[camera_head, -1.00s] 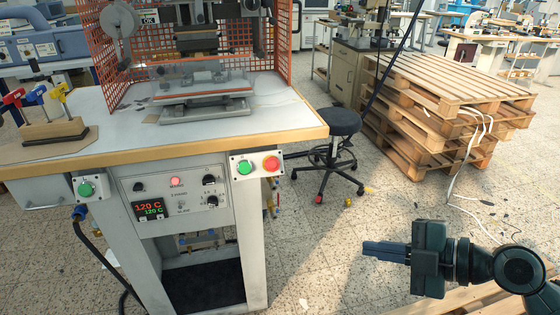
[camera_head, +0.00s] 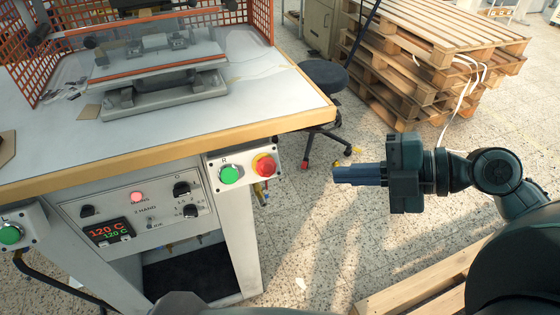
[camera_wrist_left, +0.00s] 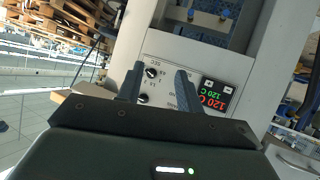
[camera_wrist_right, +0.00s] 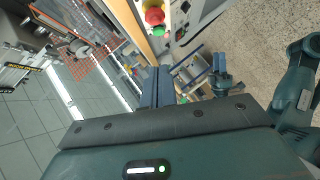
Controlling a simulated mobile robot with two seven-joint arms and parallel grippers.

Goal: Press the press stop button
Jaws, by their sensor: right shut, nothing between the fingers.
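The red press stop button (camera_head: 264,165) sits on a white button box (camera_head: 243,182) at the press table's front right corner. A green button (camera_head: 229,174) is beside it on its left. My right gripper (camera_head: 335,174) is shut and empty, pointing left, apart from the red button and to its right in the head view. In the right wrist view the red button (camera_wrist_right: 154,16) shows at the top, beyond the shut fingers (camera_wrist_right: 156,72). My left gripper (camera_wrist_left: 157,76) shows open and empty in the left wrist view, with the control panel beyond it.
The control panel (camera_head: 135,215) has a lit display and knobs. Another green button (camera_head: 10,234) is at left. A black stool (camera_head: 324,75) and stacked pallets (camera_head: 430,60) stand behind; a pallet (camera_head: 420,285) lies front right.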

